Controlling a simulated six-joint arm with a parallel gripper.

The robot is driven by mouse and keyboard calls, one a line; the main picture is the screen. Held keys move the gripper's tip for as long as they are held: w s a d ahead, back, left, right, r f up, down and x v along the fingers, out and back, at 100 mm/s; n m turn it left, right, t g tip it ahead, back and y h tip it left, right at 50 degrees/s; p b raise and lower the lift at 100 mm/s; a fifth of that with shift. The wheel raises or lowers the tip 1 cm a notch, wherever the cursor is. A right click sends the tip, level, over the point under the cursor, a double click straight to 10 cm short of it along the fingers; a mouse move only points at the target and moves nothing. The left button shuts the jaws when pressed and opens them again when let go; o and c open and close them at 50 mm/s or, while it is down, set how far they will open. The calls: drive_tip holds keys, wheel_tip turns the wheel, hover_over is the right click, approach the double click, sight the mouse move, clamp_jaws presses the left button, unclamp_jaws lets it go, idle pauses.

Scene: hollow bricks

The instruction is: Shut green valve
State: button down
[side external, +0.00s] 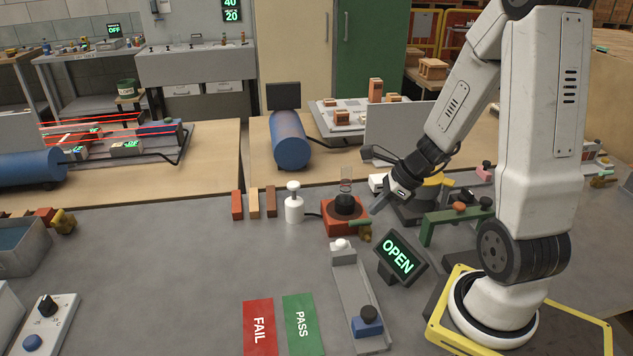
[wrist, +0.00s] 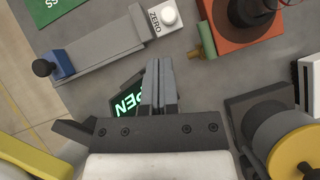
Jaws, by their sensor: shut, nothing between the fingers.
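The green valve handle (side external: 360,222) is a short green bar at the front of a red block (side external: 338,221), with a brass valve body (side external: 366,235) beside it. In the wrist view the green handle (wrist: 207,39) lies at the upper right, and the brass part (wrist: 194,53) shows at its lower left. A tilted black display (side external: 399,256) reads OPEN in green. My gripper (side external: 375,208) is shut and empty, just right of the valve and apart from it. Its fingers (wrist: 154,68) partly cover the display (wrist: 127,100) in the wrist view.
A grey channel fixture (side external: 352,286) with a white ZERO button and blue slider stands in front. A white pump bottle (side external: 293,205) and small bricks stand left of the red block. A green bridge (side external: 450,221) stands to the right. Red FAIL and green PASS mats lie at front left.

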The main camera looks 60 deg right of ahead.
drive_tip(key=shift+s+a+r, duration=0.3)
drive_tip(key=shift+r, duration=0.3)
drive_tip(key=shift+s+a+r, duration=0.25)
drive_tip(key=shift+r, duration=0.3)
drive_tip(key=shift+s+a+r, duration=0.3)
drive_tip(key=shift+r, duration=0.3)
drive_tip(key=w+a+f+n+g+h, duration=0.1)
drive_tip(key=a+n, duration=0.5)
drive_tip(key=n, duration=0.9)
drive_tip(key=w+a+f+n+g+h, duration=0.1)
drive_tip(key=a+n, duration=0.6)
drive_tip(key=n, duration=0.8)
drive_tip(key=shift+w+g+h, duration=0.3)
drive_tip(key=shift+g+h, duration=0.3)
drive_tip(key=shift+h, duration=0.1)
